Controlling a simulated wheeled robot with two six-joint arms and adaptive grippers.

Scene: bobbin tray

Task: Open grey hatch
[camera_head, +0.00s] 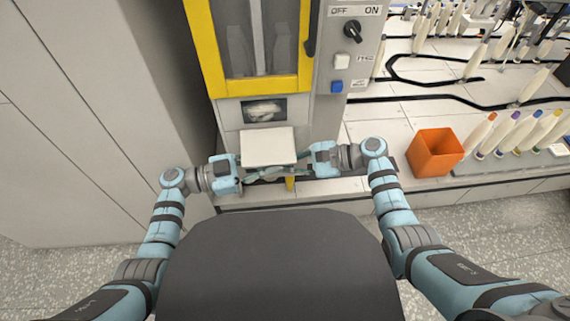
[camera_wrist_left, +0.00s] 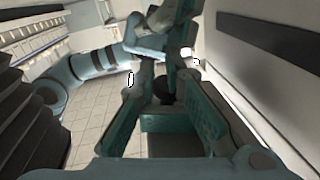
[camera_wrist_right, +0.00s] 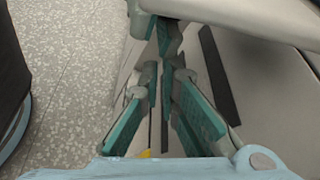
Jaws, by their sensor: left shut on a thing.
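The grey hatch (camera_head: 268,146) is a pale flat panel sticking out from the machine's lower front, below a small dark window; its pale edge seems to show at the top of the right wrist view (camera_wrist_right: 250,12). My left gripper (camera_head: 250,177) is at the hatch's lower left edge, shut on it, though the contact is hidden. My right gripper (camera_head: 304,160) is at the hatch's right edge, with its fingers apart in the right wrist view (camera_wrist_right: 165,110). The two grippers face each other, fingertips very close together. I cannot tell whether they touch.
A yellow-framed machine door (camera_head: 206,45) is above the hatch. To its right are a dark rotary switch (camera_head: 353,32) and a blue button (camera_head: 337,87). An orange bin (camera_head: 434,153) and several bobbins stand on the right counter. A grey cabinet wall (camera_head: 90,90) closes the left side.

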